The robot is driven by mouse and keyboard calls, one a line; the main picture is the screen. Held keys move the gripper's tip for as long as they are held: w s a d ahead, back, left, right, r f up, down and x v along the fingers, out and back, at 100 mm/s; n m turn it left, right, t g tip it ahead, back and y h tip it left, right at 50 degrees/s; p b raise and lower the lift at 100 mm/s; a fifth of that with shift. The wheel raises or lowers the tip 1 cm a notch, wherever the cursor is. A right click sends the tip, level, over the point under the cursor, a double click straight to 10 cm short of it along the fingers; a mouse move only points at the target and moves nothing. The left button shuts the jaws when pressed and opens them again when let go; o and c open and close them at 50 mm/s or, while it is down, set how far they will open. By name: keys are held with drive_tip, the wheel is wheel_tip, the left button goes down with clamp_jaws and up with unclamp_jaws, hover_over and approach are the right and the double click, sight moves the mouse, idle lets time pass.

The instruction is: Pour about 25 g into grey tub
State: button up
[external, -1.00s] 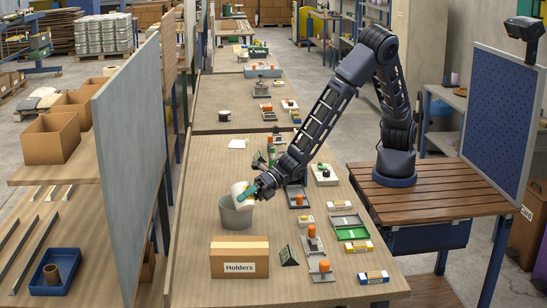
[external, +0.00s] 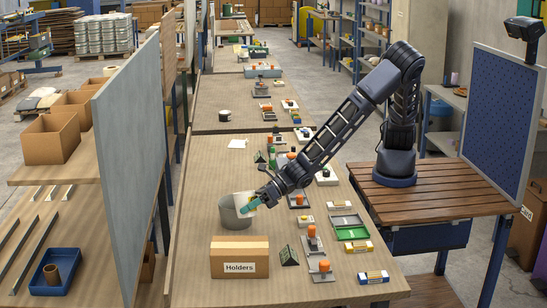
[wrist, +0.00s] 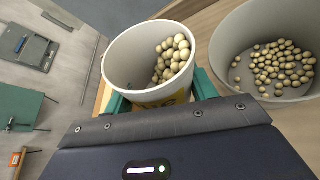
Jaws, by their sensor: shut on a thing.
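The grey tub (external: 232,219) stands on the bench, and in the wrist view (wrist: 229,45) it is at the right. Several small beige pellets (wrist: 282,68) lie on its floor. My gripper (external: 260,197) is shut on a white cup (external: 246,205) with a yellow label, beside the tub's right rim. In the wrist view the cup (wrist: 122,58) sits between my teal fingers and still holds many beige pellets (wrist: 176,56). No pellets are seen falling. The exact gap between cup and tub is unclear.
A cardboard box marked Holders (external: 239,262) stands in front of the tub. A tall grey panel (external: 131,170) stands left of the bench. The bench behind the tub is mostly clear.

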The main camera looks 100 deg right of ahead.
drive_tip(key=shift+s+a+f, duration=0.1)
drive_tip(key=shift+a+f, duration=0.15)
drive_tip(key=shift+f, duration=0.3)
drive_tip(key=shift+n+h, duration=0.6)
drive_tip(key=shift+n, duration=0.2)
drive_tip(key=shift+s+a+f+b, duration=0.15)
drive_tip(key=shift+f+b, duration=0.1)
drive_tip(key=shift+f, duration=0.6)
drive_tip(key=shift+w+a+f+b, duration=0.15)
drive_tip(key=shift+f+b, duration=0.15)
drive_tip(key=shift+f, duration=0.5)
drive_tip(key=shift+s+a+f+b, duration=0.15)
drive_tip(key=shift+f+b, duration=0.1)
drive_tip(key=shift+f, duration=0.6)
drive_tip(key=shift+a+f+n+t+h+b, duration=0.3)
drive_tip(key=shift+a+n+h+b, duration=0.1)
drive_tip(key=shift+n+b, duration=0.15)
